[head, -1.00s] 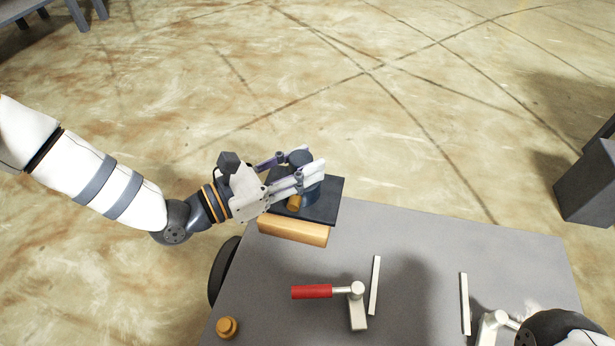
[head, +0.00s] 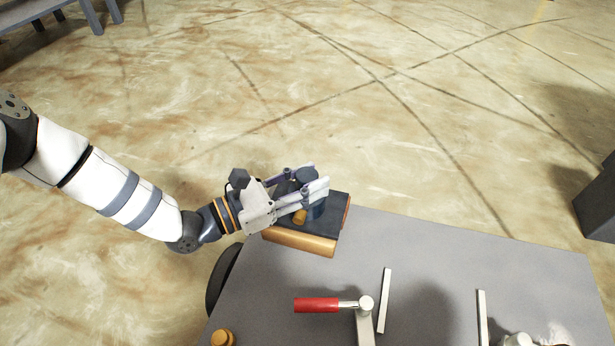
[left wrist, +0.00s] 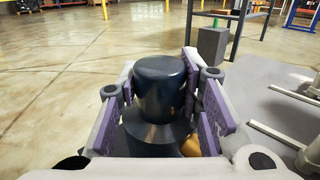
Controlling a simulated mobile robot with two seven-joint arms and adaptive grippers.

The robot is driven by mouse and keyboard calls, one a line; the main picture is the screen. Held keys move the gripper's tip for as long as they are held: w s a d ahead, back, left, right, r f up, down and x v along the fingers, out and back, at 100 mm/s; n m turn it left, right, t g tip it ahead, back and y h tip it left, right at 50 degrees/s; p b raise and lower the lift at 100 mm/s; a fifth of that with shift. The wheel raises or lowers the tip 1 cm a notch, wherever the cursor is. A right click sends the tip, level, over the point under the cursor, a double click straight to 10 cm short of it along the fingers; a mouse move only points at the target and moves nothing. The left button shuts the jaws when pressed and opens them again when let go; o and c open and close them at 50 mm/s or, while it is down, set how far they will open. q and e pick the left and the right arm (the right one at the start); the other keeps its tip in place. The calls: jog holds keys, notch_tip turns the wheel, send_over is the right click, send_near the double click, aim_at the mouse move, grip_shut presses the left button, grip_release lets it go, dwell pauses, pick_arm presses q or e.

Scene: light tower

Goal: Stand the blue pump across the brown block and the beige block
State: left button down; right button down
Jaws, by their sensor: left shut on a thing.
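The blue pump (head: 318,207) is a dark blue cylinder with an orange port and a dark flat base. It stands upright at the table's far left corner. My left gripper (head: 318,180) is shut around its body, and the left wrist view shows the pump's round top (left wrist: 160,85) between the fingers. A light tan block, which looks like the beige one (head: 300,243), lies under the base's near edge. A reddish-brown strip, likely the brown block (head: 347,211), shows at the base's right edge. The base hides most of both; I cannot tell whether it touches them. My right gripper is out of view.
A red-handled clamp (head: 316,305) stands on the grey table (head: 430,250), with thin white bars (head: 384,300) beside it. A small orange-brown round piece (head: 222,338) is at the near left. The table's middle far side is clear.

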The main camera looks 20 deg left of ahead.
pick_arm(q)
jog(key=shift+w, duration=0.1)
jog(key=c, duration=1.1)
grip_release()
jog(key=shift+f, duration=0.15)
jog(key=shift+r+p, duration=0.3)
jog(key=shift+r, duration=0.15)
jog(key=p+v, duration=0.3)
jog(key=v, duration=0.9)
